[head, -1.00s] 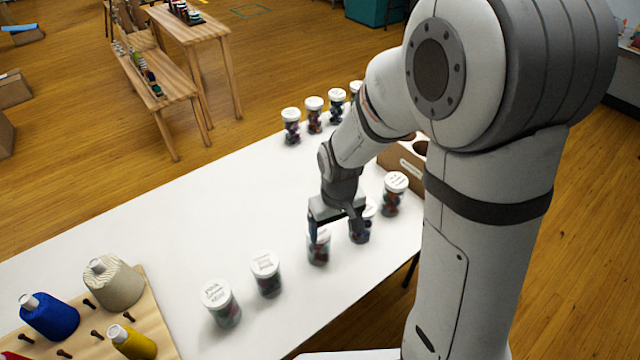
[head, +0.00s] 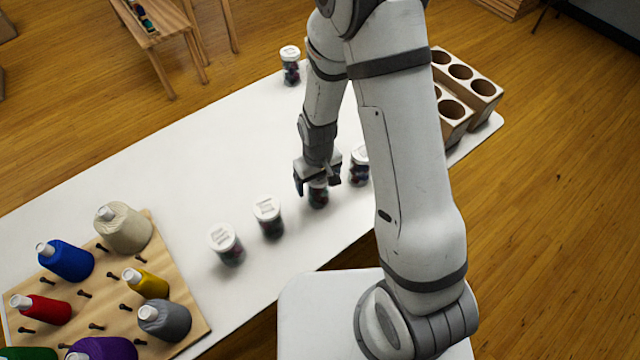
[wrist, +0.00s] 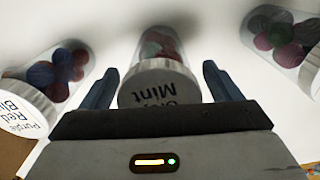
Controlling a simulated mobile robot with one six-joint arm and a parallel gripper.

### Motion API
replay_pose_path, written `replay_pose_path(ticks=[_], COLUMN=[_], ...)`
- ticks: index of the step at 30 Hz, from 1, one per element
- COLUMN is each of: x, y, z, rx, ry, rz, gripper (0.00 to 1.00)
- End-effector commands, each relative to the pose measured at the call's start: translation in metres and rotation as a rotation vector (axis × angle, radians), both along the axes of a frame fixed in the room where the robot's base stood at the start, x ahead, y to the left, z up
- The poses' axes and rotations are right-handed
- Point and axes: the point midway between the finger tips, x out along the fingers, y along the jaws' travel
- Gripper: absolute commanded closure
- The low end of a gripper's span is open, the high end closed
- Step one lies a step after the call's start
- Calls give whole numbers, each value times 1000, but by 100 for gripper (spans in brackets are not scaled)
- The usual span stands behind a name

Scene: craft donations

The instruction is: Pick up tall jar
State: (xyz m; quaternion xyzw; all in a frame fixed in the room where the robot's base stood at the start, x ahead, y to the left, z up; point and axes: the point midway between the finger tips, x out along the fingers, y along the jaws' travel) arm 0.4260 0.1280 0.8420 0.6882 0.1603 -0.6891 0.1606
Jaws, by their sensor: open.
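Clear jars with white lids and coloured balls inside stand in a row on the white table. In the head view one jar (head: 318,197) stands under my gripper (head: 317,180), between its fingers. In the wrist view this jar (wrist: 160,85) has a lid label ending in "Mint", and my open gripper (wrist: 160,88) has one finger on each side of it, with gaps visible. I cannot tell from the frames which jar is the tall one. The jar's upper part is partly hidden by my gripper in the head view.
Neighbouring jars stand left (head: 268,218), farther left (head: 226,244) and right (head: 359,166); another (head: 290,66) is at the back. A wooden board (head: 185,318) with thread cones fills the left front. A wooden holder with round holes (head: 472,105) is at the right.

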Motion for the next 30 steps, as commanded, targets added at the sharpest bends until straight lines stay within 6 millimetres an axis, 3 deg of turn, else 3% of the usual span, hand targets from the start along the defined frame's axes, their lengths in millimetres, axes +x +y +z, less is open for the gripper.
replay_pose_path(ticks=[4, 12, 30], x=[0, 0, 0], y=[0, -1, -1], z=[-10, -12, -11], rx=[0, 0, 0], ry=[1, 0, -1], rz=[-1, -1, -2], gripper=[16, 16, 66])
